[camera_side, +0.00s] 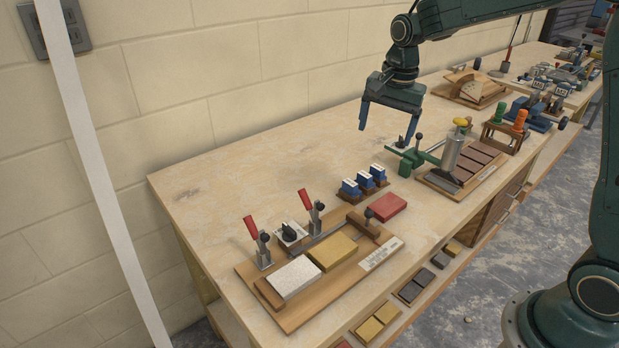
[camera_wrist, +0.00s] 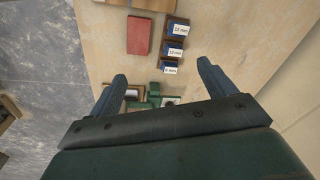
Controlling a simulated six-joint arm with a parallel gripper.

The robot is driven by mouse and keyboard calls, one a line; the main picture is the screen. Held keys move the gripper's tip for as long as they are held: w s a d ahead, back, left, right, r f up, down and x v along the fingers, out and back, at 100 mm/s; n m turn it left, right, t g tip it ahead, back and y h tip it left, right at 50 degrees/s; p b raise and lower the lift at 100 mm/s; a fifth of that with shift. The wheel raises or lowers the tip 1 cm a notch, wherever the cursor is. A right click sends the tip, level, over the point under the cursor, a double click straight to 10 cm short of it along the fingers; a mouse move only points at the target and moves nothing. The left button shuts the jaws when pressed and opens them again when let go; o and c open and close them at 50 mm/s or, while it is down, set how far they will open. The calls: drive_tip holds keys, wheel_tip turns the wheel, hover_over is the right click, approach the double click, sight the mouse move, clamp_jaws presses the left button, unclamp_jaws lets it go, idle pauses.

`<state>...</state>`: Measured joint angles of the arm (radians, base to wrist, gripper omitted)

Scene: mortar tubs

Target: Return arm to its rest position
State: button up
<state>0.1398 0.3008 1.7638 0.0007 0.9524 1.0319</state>
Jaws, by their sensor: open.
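My gripper (camera_side: 387,125) is open and empty, held above the back part of the wooden workbench (camera_side: 205,200), pointing down. In the side view its blue fingers hang behind and left of a green clamp-like tool (camera_side: 415,155). Parts of the green tool (camera_wrist: 152,97) show between and beneath the fingers. My gripper's body hides what lies under it at the bottom of the wrist view.
Blue labelled blocks (camera_side: 367,183) stand on the bench near a red brick (camera_side: 386,207). A wooden jig (camera_side: 270,310) with red-handled clamps holds a white block (camera_side: 294,277) and a yellow block (camera_side: 332,251). A metal cylinder (camera_side: 453,152) stands right of my gripper. The bench's back left is bare.

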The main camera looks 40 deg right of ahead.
drive_tip(key=s+a+r+n+t, duration=0.1)
drive_tip(key=s+a+r+n, duration=0.2)
drive_tip(key=s, duration=0.4)
drive_tip(key=s+a+r+n+t, duration=0.1)
drive_tip(key=s+r+n, duration=0.2)
drive_tip(key=s+r, duration=0.25)
drive_tip(key=s+a+f+n+t, duration=0.2)
drive_tip(key=s+n, duration=0.5)
drive_tip(key=s, duration=0.7)
drive_tip(key=shift+s+a, duration=0.15)
